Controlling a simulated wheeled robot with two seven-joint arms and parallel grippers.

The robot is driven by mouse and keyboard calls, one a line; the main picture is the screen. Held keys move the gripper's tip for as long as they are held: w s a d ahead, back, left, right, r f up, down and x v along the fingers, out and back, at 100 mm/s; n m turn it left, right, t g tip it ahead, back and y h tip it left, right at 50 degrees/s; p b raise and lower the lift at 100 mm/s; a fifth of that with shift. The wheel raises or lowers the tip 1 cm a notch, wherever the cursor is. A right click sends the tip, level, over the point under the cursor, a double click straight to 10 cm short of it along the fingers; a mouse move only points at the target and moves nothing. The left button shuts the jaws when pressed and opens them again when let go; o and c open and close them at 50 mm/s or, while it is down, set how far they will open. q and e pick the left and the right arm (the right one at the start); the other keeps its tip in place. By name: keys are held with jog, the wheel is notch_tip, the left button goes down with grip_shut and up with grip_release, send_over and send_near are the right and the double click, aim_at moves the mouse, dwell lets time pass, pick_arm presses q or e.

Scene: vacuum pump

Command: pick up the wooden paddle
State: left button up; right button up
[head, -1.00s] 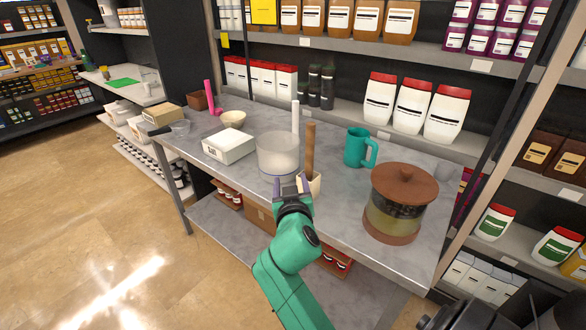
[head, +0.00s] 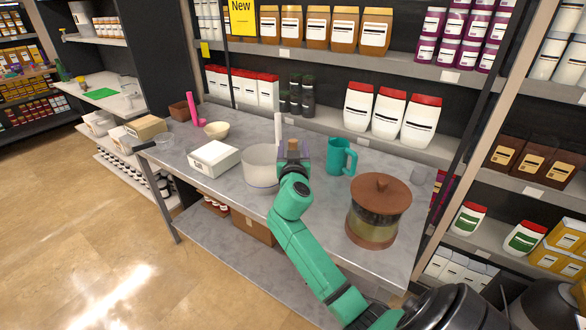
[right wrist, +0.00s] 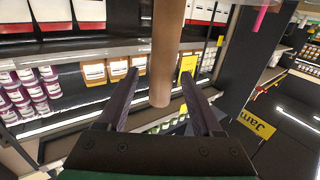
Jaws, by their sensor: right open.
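The wooden paddle shows in the right wrist view as a brown round handle (right wrist: 164,55), coming down from the top edge and ending between my fingers. My right gripper (right wrist: 160,80) is open, with one finger on each side of the handle and a gap visible on both sides. In the head view my right gripper (head: 293,148) is over the worktable, behind the white pot (head: 260,166). There it hides most of the paddle and the cup that held it; only a small brown patch shows between the fingers. My left gripper is not in view.
On the grey table (head: 215,228) stand a teal mug (head: 340,157) and a brown-lidded glass jar (head: 375,212), right of my gripper. A white box (head: 213,158), a cream bowl (head: 216,130) and a pink stick (head: 194,108) stand left. Shelves with packages (head: 417,120) rise behind.

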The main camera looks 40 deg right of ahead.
jog(key=shift+d+f, duration=0.1)
grip_shut()
dwell(1.3)
